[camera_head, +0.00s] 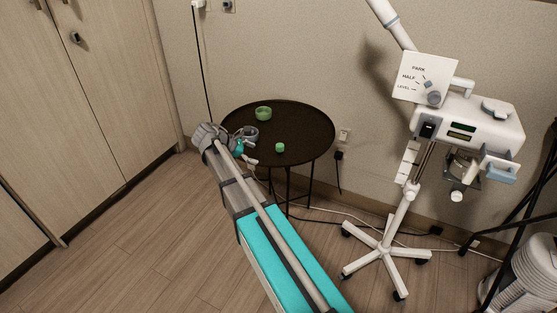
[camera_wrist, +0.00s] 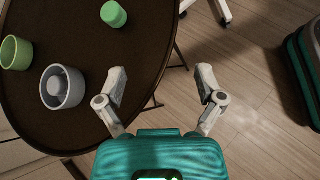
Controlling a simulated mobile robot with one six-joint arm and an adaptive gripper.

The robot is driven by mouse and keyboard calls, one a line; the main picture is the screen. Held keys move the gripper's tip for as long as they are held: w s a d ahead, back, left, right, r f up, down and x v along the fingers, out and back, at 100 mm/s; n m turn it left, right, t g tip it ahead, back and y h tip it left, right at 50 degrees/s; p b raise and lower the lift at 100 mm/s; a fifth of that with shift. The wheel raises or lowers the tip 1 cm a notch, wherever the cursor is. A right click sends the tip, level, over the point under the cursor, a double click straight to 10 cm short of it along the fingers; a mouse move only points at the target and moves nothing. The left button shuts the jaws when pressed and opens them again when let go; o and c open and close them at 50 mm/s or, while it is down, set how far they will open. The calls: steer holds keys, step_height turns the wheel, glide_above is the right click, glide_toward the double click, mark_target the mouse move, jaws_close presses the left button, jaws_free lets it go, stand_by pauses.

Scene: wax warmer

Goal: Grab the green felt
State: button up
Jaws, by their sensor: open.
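A small green round piece (camera_head: 280,147), likely the green felt, sits on the dark round table (camera_head: 312,140) toward its front. It also shows near the top edge of the wrist view (camera_wrist: 113,14) as a short green cylinder. My gripper (camera_wrist: 160,80) is open and empty. Its two fingers are spread near the table's rim, with the left finger in front of the table and the right finger against the floor. The green piece lies beyond the fingertips, up and to the left in the wrist view, apart from them. Nothing covers it.
A green bowl (camera_head: 263,113) and a grey round pot (camera_wrist: 62,87) with a raised middle stand on the table. A white wheeled machine (camera_head: 466,127) stands to the right, with cables on the floor. Wooden cupboards (camera_head: 85,90) are at the left.

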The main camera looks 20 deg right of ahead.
mark_target(277, 146)
steer(key=w+n+h+b, duration=0.1)
steer(key=w+n+b, duration=0.1)
steer(key=w, duration=0.1)
steer(key=w+f+n+h, duration=0.1)
steer(key=w, duration=0.1)
steer(key=shift+d+h+b, duration=0.2)
steer(key=shift+h+b, duration=0.1)
steer(key=shift+b, duration=0.1)
steer(key=shift+w+r+n+h, duration=0.3)
steer(key=shift+w+n, duration=0.1)
steer(key=b+x, duration=0.3)
steer(key=x, duration=0.4)
steer(key=shift+d+f, duration=0.25)
steer(key=shift+d, duration=0.1)
steer(key=shift+d+b, duration=0.3)
steer(key=shift+d, duration=0.1)
steer(key=shift+d+f, duration=0.1)
steer(key=shift+f, duration=0.05)
steer(key=shift+b+x, duration=0.9)
steer(key=shift+x, duration=1.6)
steer(key=shift+w, duration=0.15)
